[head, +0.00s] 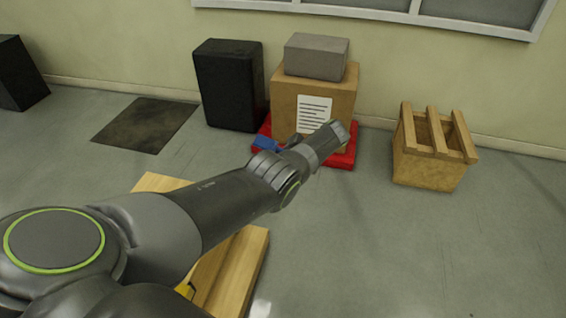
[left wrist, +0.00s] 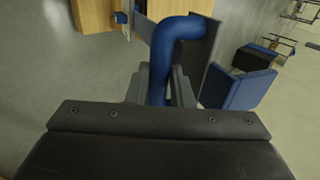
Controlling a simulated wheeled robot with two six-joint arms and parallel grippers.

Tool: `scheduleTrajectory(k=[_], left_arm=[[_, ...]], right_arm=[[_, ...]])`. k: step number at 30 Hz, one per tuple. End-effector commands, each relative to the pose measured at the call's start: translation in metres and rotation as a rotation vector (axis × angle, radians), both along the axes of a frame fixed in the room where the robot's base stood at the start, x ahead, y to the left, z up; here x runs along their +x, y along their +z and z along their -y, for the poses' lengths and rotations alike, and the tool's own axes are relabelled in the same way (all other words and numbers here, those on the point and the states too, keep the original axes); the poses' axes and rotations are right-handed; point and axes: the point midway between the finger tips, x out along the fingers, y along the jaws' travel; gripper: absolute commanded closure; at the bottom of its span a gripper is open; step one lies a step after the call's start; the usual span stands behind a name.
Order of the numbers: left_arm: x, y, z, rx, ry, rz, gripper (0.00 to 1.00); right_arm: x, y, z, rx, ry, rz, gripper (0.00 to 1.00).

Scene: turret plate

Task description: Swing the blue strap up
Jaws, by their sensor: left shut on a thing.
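The blue strap (left wrist: 172,45) is a thick bent band in the left wrist view. It runs up from between my left gripper's fingers (left wrist: 160,92) and curves right to a dark plate (left wrist: 207,62). The gripper is shut on its lower part. In the head view a small blue piece (head: 265,143) shows at the left front of the red base (head: 343,159), beside my left arm's wrist; the arm hides much of this area and the fingers are hard to make out. My right gripper is in neither view.
A cardboard box (head: 284,104) with a grey block (head: 316,58) on top stands on the red base. A black cabinet (head: 230,86) stands left of it, a wooden crate (head: 425,165) right. A dark mat (head: 145,125) lies at left. Floor at right front is clear.

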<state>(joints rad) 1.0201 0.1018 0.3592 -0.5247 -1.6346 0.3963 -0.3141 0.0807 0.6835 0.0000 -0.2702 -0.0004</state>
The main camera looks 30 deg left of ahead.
Motion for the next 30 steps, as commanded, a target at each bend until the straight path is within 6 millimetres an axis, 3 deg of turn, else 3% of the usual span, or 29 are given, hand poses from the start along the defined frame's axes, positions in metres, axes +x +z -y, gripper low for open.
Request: scheduleTrajectory(k=[1, 14, 15, 19, 30], left_arm=[[-0.0056, -0.0104, -0.0031, 0.000, 0.008, -0.015, 1.00], [-0.0056, -0.0104, -0.0031, 0.001, 0.009, -0.015, 1.00], [-0.0055, -0.0102, -0.0032, 0.001, 0.009, -0.015, 0.78], [-0.0042, -0.0085, -0.0024, 0.001, 0.007, -0.011, 0.61], [-0.0020, -0.0051, -0.0003, 0.001, 0.004, -0.006, 0.59]], right_arm=[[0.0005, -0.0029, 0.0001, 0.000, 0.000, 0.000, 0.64], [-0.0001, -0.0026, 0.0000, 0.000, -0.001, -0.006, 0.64], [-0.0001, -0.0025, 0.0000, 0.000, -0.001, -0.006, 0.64], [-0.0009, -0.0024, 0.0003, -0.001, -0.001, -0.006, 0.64], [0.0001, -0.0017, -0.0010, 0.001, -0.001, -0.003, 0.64]])
